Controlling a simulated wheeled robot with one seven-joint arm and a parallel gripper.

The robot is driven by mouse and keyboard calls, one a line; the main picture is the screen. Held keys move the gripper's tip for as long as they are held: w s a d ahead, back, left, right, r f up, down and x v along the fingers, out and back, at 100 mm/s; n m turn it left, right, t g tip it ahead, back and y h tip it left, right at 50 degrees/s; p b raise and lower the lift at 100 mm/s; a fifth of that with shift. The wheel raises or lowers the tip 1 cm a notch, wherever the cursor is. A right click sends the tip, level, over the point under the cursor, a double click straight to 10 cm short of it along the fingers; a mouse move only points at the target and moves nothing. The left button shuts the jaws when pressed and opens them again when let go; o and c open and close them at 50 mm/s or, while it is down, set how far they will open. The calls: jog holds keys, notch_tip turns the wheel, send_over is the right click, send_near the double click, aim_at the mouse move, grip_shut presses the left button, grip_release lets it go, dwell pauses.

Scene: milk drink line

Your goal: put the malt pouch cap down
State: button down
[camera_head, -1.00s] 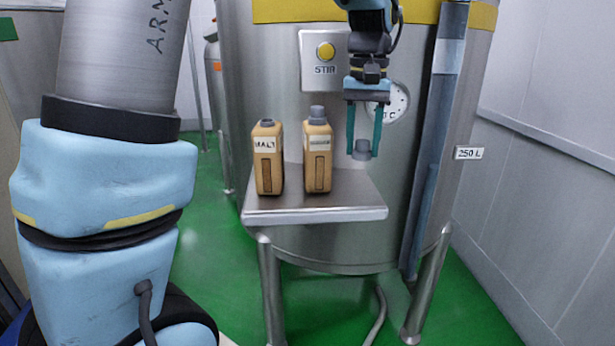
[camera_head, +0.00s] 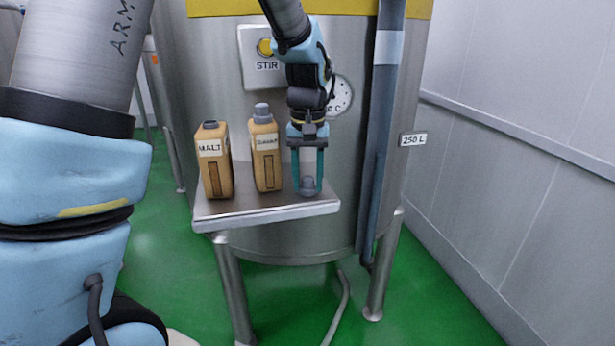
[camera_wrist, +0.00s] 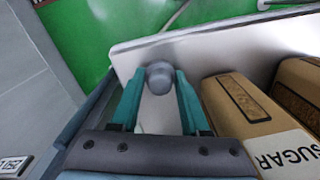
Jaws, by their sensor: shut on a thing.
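The grey malt pouch cap (camera_head: 308,186) is between the two teal fingers of my gripper (camera_head: 308,180), which is shut on it. The cap is low over the right end of the steel shelf (camera_head: 260,214); I cannot tell whether it touches the surface. In the wrist view the cap (camera_wrist: 159,77) sits between the fingertips (camera_wrist: 160,84), above the shelf (camera_wrist: 215,48). The malt pouch (camera_head: 214,162) stands upright at the left of the shelf, with an open dark neck and no cap.
The sugar pouch (camera_head: 265,150), capped and upright, stands just left of my gripper. Behind the shelf is the steel tank (camera_head: 350,215) with a STIR button (camera_head: 265,47) and a dial (camera_head: 341,95). A vertical pipe (camera_head: 376,150) runs to the right of the shelf.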

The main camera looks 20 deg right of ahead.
jog(key=shift+f, duration=0.1)
jog(key=shift+f, duration=0.1)
jog(key=shift+c, duration=2)
grip_release()
